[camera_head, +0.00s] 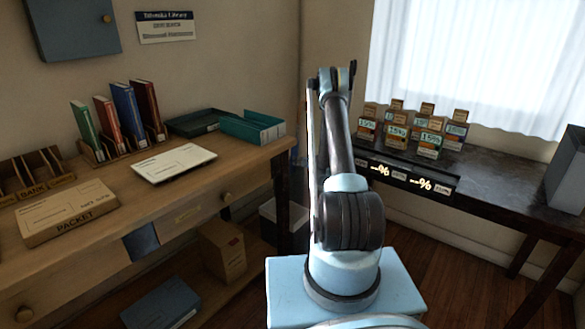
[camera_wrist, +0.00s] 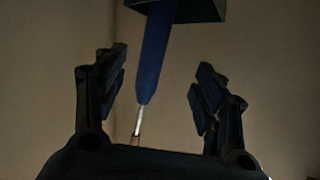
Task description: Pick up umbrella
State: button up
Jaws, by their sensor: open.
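A slim blue tapered thing, which looks like the folded umbrella (camera_wrist: 156,58), shows in the wrist view. It narrows downward to a pale thin tip, whose lower end is hidden by my gripper's body. My gripper (camera_wrist: 161,72) is open, with one dark finger on each side of the umbrella in the picture. There is a gap on both sides and no contact that I can see; how far away the umbrella is I cannot tell. I do not make out the umbrella in the head view, where my arm rises in the middle.
A dark blue-green block (camera_wrist: 203,10) overlaps the umbrella's top. In the head view, a wooden desk (camera_head: 243,167) with books, a packet (camera_head: 66,212) and trays stands left. A dark table (camera_head: 500,190) with several small boxes stands right, under a curtained window.

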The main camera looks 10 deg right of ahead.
jog(key=d+x, duration=0.1)
jog(key=x, duration=1.6)
jog(key=shift+w+f, duration=0.2)
jog(key=shift+f, duration=0.1)
jog(key=shift+a, duration=0.1)
grip_shut()
